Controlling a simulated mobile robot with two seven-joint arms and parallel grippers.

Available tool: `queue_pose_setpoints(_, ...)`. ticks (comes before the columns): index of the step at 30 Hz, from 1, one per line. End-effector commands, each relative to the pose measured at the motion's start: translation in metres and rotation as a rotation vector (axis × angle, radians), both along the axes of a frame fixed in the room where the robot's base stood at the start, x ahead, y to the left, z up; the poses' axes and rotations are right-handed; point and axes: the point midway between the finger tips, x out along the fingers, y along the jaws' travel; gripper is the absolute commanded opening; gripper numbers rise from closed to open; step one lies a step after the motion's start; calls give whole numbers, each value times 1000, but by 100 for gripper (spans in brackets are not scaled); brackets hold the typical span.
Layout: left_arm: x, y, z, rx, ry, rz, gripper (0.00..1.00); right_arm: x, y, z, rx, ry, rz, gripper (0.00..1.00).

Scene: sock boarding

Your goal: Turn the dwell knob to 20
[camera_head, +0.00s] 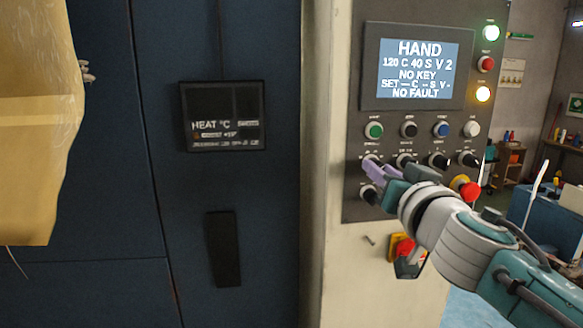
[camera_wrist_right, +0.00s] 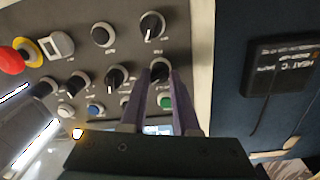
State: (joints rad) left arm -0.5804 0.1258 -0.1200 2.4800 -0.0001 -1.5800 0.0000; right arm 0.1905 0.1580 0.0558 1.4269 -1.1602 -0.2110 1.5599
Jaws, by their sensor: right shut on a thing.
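The control panel (camera_head: 355,140) carries a row of black knobs below a row of buttons. My right gripper (camera_head: 376,170) is at the leftmost knob (camera_head: 370,160) of that row, shut on it. In the right wrist view, that knob (camera_wrist_right: 160,70) sits between the two purple fingertips of the right gripper (camera_wrist_right: 160,76). Its label is too small to read, so I cannot tell whether it is the dwell knob. The screen (camera_head: 417,68) reads HAND, 120 C 40 S V 2, NO KEY, NO FAULT. My left gripper is not in view.
Another knob (camera_head: 368,194) is just below the held one. A red stop button (camera_head: 469,191) on a yellow base is to the right, near my arm. A dark cabinet with a heat display (camera_head: 223,116) stands left. A yellowish sheet (camera_head: 30,120) hangs at far left.

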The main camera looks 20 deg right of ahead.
Motion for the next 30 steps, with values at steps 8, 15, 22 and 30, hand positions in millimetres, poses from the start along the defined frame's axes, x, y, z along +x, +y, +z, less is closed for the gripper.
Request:
queue_pose_setpoints(8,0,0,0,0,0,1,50,0,0,0,0,0,0,0)
queue_pose_setpoints(15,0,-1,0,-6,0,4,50,0,0,0,-4,1,0,0)
queue_pose_setpoints(22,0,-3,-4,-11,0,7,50,0,0,-1,-65,14,0,0)
queue_pose_setpoints(30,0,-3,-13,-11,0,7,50,0,0,-2,-253,60,0,0)
